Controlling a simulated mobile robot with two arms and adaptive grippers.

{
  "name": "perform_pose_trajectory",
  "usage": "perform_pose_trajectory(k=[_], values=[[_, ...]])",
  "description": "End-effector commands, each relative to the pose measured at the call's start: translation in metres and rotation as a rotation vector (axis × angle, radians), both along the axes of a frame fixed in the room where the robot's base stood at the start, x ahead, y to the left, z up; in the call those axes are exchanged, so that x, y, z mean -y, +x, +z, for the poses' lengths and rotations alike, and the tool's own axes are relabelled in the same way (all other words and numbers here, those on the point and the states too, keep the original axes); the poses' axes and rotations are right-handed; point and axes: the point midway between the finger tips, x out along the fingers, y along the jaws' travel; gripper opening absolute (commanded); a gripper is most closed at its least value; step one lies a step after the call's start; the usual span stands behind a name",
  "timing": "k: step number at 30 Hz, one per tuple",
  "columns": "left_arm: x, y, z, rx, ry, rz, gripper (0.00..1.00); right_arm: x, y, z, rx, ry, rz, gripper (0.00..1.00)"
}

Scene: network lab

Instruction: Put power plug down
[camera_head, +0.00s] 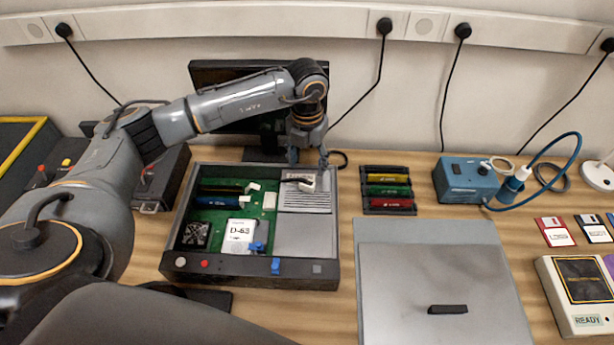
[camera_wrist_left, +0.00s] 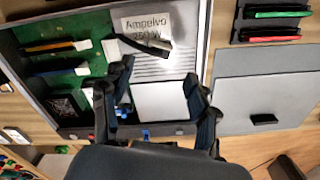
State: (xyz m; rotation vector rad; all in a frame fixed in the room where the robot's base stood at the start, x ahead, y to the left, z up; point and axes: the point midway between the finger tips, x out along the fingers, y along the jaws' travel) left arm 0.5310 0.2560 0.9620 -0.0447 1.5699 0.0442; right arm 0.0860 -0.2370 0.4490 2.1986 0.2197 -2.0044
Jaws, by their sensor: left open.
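My left gripper (camera_head: 308,162) is above the back of the power supply, fingers spread and empty. In the left wrist view its open fingers (camera_wrist_left: 158,80) show bare metal between them, apart from the plug.
A rack of coloured modules (camera_head: 388,190) stands right of the case. A grey panel with a black handle (camera_head: 430,265) lies in front of it. A blue box (camera_head: 463,180) with a blue cable stands farther right. A dark monitor (camera_head: 230,80) stands behind the case.

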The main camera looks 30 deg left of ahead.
Motion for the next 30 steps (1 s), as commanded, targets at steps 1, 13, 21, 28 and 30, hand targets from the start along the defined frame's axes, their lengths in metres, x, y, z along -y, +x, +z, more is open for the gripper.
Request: perform_pose_trajectory(k=[1,13,21,28,30], values=[[0.000,0.001,0.009,0.006,0.000,0.000,0.59,0.000,0.000,-0.007,0.000,0.000,0.000,0.40],[0.000,0.000,0.060,0.000,0.001,0.000,0.59,0.000,0.000,-0.018,-0.001,0.000,0.000,0.40],[0.000,0.000,0.061,-0.001,0.001,0.000,0.59,-0.001,0.000,-0.017,-0.001,0.001,-0.001,0.40],[0.000,0.000,0.061,-0.001,0.001,0.000,0.59,-0.003,0.000,-0.017,-0.001,0.003,-0.002,0.40],[0.000,0.000,0.061,-0.001,0.001,0.000,0.59,-0.003,0.000,-0.017,-0.001,0.003,-0.002,0.40]])
